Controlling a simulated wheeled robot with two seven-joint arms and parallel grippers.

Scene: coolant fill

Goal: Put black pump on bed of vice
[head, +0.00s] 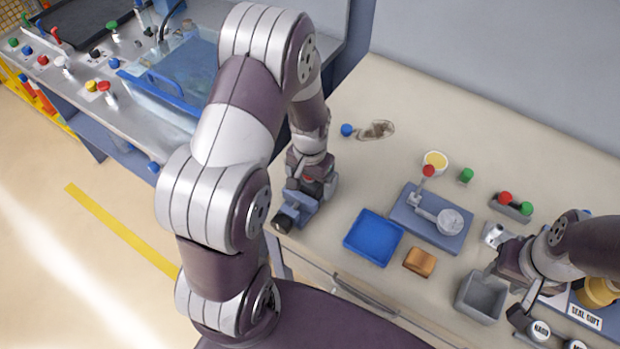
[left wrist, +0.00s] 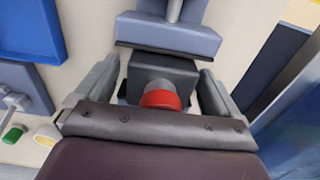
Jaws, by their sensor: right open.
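The black pump (left wrist: 165,75), a dark block with a red knob on top, is in the left wrist view between the fingers of my left gripper (left wrist: 160,85). The fingers lie along its two sides and appear shut on it. The blue-grey vice (left wrist: 170,35) is just beyond the pump. In the head view my left gripper (head: 310,188) points down over the vice (head: 297,208) at the table's left edge. I cannot tell whether the pump touches the vice bed, which is mostly hidden. My right gripper (head: 508,287) is open beside a grey bin.
The grey bin (head: 481,298) stands near the right gripper. A bench with a blue basin (head: 175,80) is at upper left.

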